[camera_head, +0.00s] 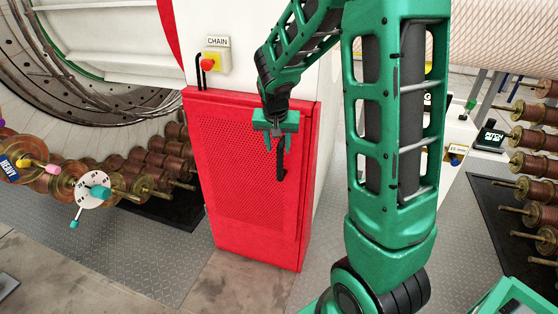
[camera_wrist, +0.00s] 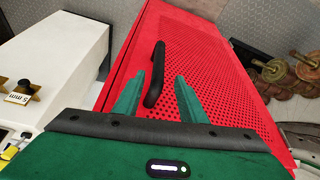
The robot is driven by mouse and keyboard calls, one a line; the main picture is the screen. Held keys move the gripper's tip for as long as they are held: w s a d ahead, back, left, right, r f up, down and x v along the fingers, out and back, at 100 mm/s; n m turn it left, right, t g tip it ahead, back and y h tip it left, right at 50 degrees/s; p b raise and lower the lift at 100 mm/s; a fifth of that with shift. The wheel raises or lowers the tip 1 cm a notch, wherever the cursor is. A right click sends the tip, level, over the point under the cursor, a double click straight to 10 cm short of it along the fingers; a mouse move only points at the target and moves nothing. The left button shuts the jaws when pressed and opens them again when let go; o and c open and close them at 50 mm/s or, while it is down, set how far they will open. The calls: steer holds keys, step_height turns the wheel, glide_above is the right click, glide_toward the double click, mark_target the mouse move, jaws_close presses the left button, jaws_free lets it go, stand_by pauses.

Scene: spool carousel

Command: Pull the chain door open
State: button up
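The red chain door (camera_head: 237,170) is a perforated panel on the front of a cabinet, below a sign reading CHAIN (camera_head: 217,42). It looks shut. Its black upright handle (camera_head: 280,160) is near the door's right side in the head view. In the wrist view, the handle (camera_wrist: 155,75) runs between the two green fingers of my gripper (camera_wrist: 158,95). The fingers are apart, with visible gaps on both sides of the handle. My gripper (camera_head: 275,125) is in front of the door's upper right part in the head view. It partly hides the handle's top.
A yellow box with a red button (camera_head: 210,62) is above the door. Copper spools (camera_head: 150,165) and a white dial (camera_head: 95,190) stand at the left. More spools (camera_head: 535,165) stand at the right. The floor (camera_head: 235,285) before the door is clear.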

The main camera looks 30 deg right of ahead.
mark_target(280, 159)
steer(key=x, duration=0.8)
steer(key=shift+d+f, duration=0.15)
steer(key=shift+f, duration=0.3)
jaws_close()
